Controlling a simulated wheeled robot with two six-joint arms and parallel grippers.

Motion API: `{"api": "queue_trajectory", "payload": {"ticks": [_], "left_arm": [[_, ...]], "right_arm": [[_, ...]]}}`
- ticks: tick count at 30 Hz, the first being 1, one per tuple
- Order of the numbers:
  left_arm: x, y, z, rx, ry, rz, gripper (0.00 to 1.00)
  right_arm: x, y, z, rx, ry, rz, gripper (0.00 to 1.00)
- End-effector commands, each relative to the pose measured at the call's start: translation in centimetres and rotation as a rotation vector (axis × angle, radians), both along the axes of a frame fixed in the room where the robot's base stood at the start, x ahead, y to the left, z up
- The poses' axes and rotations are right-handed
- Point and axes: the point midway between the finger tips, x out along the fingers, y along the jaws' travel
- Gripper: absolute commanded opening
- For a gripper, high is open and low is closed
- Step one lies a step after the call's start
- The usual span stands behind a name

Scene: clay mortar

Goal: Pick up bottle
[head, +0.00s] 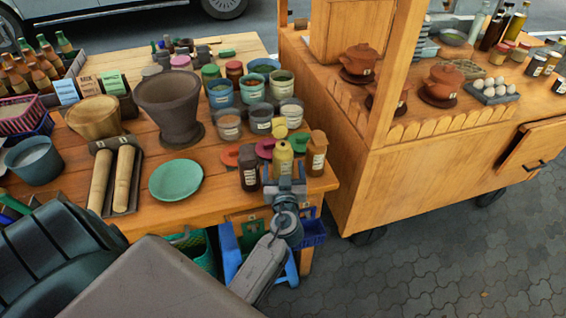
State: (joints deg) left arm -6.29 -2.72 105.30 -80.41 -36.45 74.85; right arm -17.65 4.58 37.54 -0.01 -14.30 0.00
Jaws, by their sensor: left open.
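A yellow bottle (283,158) with a label stands upright near the front right corner of the wooden table. A dark bottle (249,168) stands to its left and a brown bottle (316,152) to its right. My left gripper (285,182) is open at the table's front edge, just in front of the yellow bottle. The yellow bottle's lower part is partly hidden by the gripper, and I cannot tell whether the fingers touch it. My right gripper is not in view.
Several labelled jars (260,117) and coloured lids (265,148) stand close behind the bottles. A green plate (176,180), a large mortar (170,105) and a tray with two rolling pins (113,180) lie to the left. A wooden cart (420,180) stands to the right.

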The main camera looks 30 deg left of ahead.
Motion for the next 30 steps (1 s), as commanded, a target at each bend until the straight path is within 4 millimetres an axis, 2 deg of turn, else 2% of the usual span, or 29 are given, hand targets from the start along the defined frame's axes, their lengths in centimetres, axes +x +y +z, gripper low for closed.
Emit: {"api": "queue_trajectory", "payload": {"ticks": [6,10,19,20,27,30], "left_arm": [[2.2,1.6,-0.2,0.004,0.003,0.0,0.78],[3.5,2.6,-0.4,0.003,0.002,-0.001,0.78],[4.0,2.9,-0.8,0.0,0.001,-0.001,0.78],[4.0,2.9,-0.7,0.0,0.001,-0.001,0.76],[4.0,2.9,-0.7,0.0,0.001,-0.001,0.29],[4.0,2.9,-0.6,0.001,-0.002,-0.001,0.27]], "right_arm": [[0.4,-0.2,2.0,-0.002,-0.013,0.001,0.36],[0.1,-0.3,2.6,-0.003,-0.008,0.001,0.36],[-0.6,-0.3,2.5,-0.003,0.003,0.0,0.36],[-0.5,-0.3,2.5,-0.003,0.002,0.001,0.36],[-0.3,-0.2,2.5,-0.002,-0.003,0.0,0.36],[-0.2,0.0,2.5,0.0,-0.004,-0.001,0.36]]}}
